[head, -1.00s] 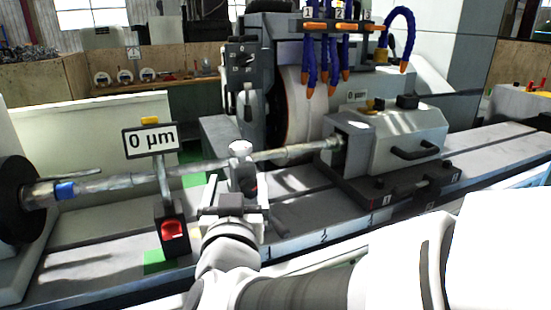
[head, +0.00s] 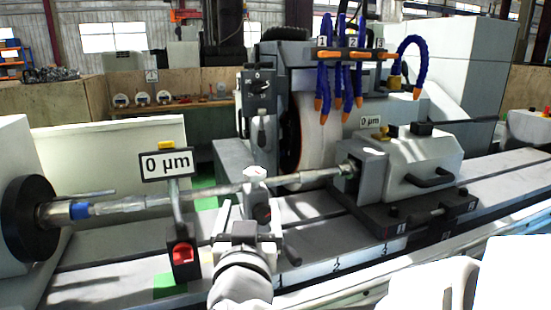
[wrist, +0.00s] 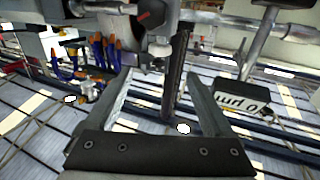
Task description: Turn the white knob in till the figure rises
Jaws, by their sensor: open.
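The white knob (head: 256,172) tops a small grey steady rest (head: 257,190) under the long horizontal shaft (head: 215,190). In the wrist view, which is upside down, the white knob (wrist: 158,50) lies just beyond the gap between my fingertips; I see no contact. My gripper (head: 246,212) is open and empty, in front of the rest; its fingers also show in the wrist view (wrist: 158,80). The gauge display (head: 167,164) on a stand left of the rest reads 0 µm. It also shows in the wrist view (wrist: 250,100).
A black chuck (head: 28,220) holds the shaft's left end. Blue hoses (head: 340,75) hang before the grinding wheel (head: 312,140). The gauge stand's red-fronted base (head: 184,253) is close left of my gripper.

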